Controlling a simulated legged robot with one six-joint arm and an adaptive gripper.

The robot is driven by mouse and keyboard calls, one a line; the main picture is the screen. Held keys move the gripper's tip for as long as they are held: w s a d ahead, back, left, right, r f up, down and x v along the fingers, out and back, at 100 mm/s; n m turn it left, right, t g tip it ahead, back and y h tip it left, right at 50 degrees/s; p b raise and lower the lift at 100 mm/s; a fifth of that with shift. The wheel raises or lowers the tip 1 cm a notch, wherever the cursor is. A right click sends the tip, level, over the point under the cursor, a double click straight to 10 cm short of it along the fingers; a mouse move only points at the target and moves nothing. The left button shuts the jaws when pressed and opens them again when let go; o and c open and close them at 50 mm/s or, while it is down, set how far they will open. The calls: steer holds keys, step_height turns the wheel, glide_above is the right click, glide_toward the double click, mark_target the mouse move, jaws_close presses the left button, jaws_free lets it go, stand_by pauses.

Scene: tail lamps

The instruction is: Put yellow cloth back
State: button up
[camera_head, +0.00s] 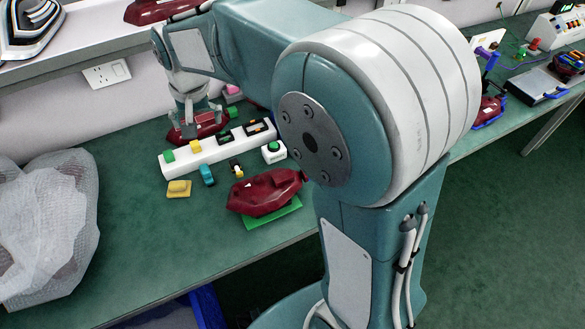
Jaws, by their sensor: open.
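A small yellow item (179,188), which looks like the yellow cloth, lies on the green table in front of the left end of a white block strip (217,149). A smaller yellow piece (196,147) sits on the strip. My gripper (189,131) points down behind the strip, over a dark red tail lamp (212,124). It is open, and I see nothing held in it. I cannot tell whether its fingertips touch the lamp. The gripper is behind and above the yellow item, apart from it.
A blue piece (207,175) lies right of the yellow item. Another red lamp (265,193) rests on a green pad (272,216). A green-button box (273,151) stands beside the strip. A translucent bag (48,225) fills the table's left end. Bare table lies in front of the yellow item.

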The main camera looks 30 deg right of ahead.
steer(key=s+d+r+n+t, duration=0.1)
steer(key=s+d, duration=0.4)
steer(key=s, duration=0.6)
steer(key=s+d+r+n+t, duration=0.1)
steer(key=s+d, duration=0.4)
steer(key=s, duration=0.7)
steer(key=shift+d+r+n+t+h, duration=0.25)
steer(key=shift+r+n+t+h, duration=0.05)
steer(key=shift+r+t, duration=0.45)
